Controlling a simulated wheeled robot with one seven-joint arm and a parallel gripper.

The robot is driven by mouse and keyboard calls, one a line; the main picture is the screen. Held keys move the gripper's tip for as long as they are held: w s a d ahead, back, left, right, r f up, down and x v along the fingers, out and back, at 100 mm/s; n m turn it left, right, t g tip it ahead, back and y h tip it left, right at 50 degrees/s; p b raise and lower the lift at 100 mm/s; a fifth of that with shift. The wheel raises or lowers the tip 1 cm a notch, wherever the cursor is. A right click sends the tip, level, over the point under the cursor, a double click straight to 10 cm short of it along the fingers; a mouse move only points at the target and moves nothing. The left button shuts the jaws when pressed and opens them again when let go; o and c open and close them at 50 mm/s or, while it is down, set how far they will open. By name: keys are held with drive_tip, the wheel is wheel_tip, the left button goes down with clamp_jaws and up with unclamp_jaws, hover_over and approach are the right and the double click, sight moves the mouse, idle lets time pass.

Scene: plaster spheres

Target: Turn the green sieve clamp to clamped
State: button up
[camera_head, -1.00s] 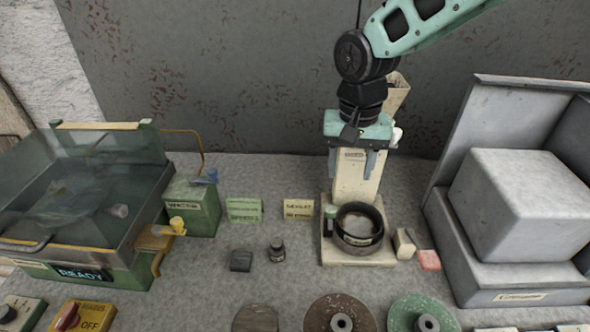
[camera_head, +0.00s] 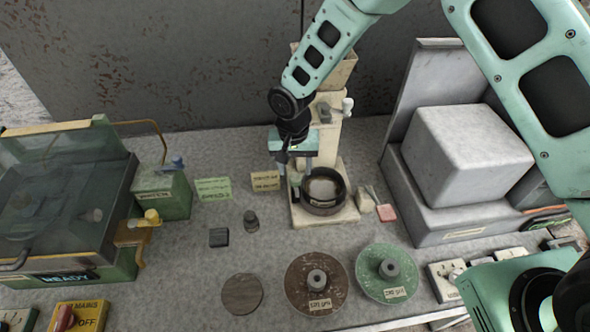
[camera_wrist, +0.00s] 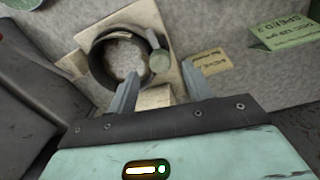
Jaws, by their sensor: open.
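The sieve is a dark round ring (camera_head: 324,208) on a cream stand (camera_head: 303,217), and it also shows in the wrist view (camera_wrist: 96,64). The green sieve clamp (camera_wrist: 159,62) is a small green-topped knob with a grey arm, beside the ring's edge. In the head view the clamp (camera_head: 295,186) is at the ring's left, partly covered by my fingers. My gripper (camera_head: 295,172) is open and empty, pointing down just above the clamp. In the wrist view the clamp lies between and slightly beyond the fingertips (camera_wrist: 160,70); I cannot tell whether they touch.
The stand's upright column (camera_head: 326,140) rises behind my gripper. A grey block in a metal housing (camera_head: 470,150) stands to the right. Two labelled discs, brown (camera_head: 300,290) and green (camera_head: 371,282), lie in front. A small dark weight (camera_head: 250,221) stands left.

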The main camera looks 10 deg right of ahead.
sight(295, 178)
drive_tip(key=shift+f+p, duration=0.45)
drive_tip(key=shift+f, duration=1.45)
drive_tip(key=shift+c, duration=0.2)
drive_tip(key=c, duration=0.9)
